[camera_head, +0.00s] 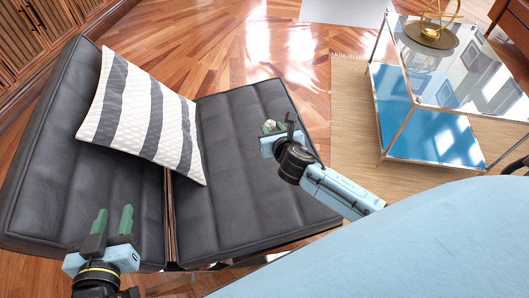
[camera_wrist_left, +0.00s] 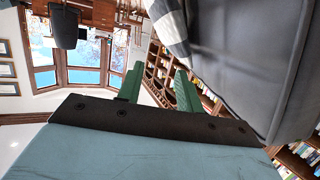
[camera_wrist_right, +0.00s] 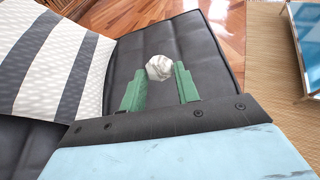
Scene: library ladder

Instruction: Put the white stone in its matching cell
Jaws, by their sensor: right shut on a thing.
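The white stone (camera_wrist_right: 159,67) is a rounded, whitish lump at the fingertips of my right gripper (camera_wrist_right: 159,80) in the right wrist view. In the head view the stone (camera_head: 270,126) shows small at the tip of my right gripper (camera_head: 275,133), which is shut on it above the black leather seat. My left gripper (camera_head: 113,214) is at the lower left of the head view, over the other black cushion. Its green fingers are apart with nothing between them, also in the left wrist view (camera_wrist_left: 158,85). No tray or cells show in any view.
A black leather chair (camera_head: 235,190) fills the middle, with a striped pillow (camera_head: 140,115) on it. A glass-and-metal side table (camera_head: 425,135) with a blue lower shelf stands right, holding a gold ornament (camera_head: 432,33). Bare wooden floor (camera_head: 225,50) lies behind the chair.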

